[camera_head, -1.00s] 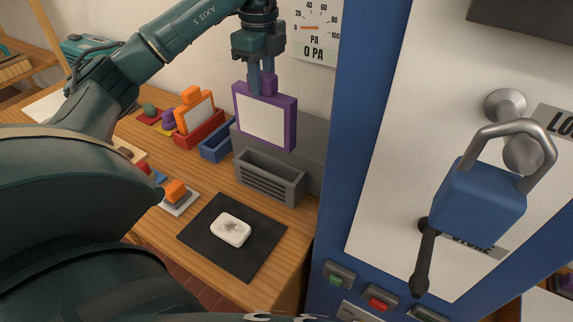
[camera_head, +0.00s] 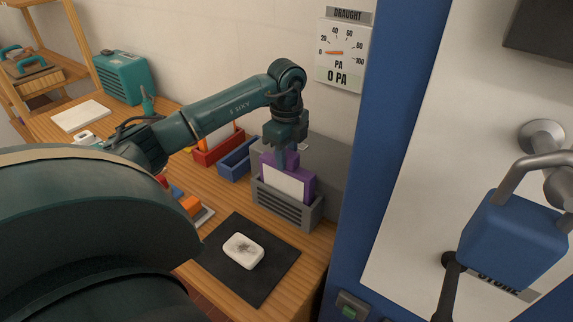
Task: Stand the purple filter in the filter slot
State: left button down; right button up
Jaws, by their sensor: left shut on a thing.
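The purple filter (camera_head: 285,182) has a purple frame and a pale panel. It stands upright with its lower part inside the grey slotted box, the filter slot (camera_head: 282,208). My left gripper (camera_head: 288,158) points down from above and is shut on the top of the filter. The filter's lower edge is hidden behind the slot's front wall, so I cannot tell whether it touches the bottom.
A blue tray (camera_head: 237,164) and a red holder (camera_head: 217,152) stand left of the slot. A black mat (camera_head: 229,274) with a white block (camera_head: 243,251) lies in front. A blue cabinet post (camera_head: 376,150) rises close on the right. The gauge (camera_head: 342,55) reads 0 PA.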

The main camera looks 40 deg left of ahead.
pick_arm(q)
jog(key=shift+f, duration=1.65)
jog(key=shift+f, duration=0.2)
jog(key=c, duration=1.1)
grip_release()
jog(key=shift+r, duration=0.1)
jog(key=shift+w+r, duration=0.1)
jog(key=shift+r, duration=0.45)
notch_tip(320, 180, up, 11)
jog(key=shift+r+b, duration=0.1)
jog(key=shift+b, duration=0.35)
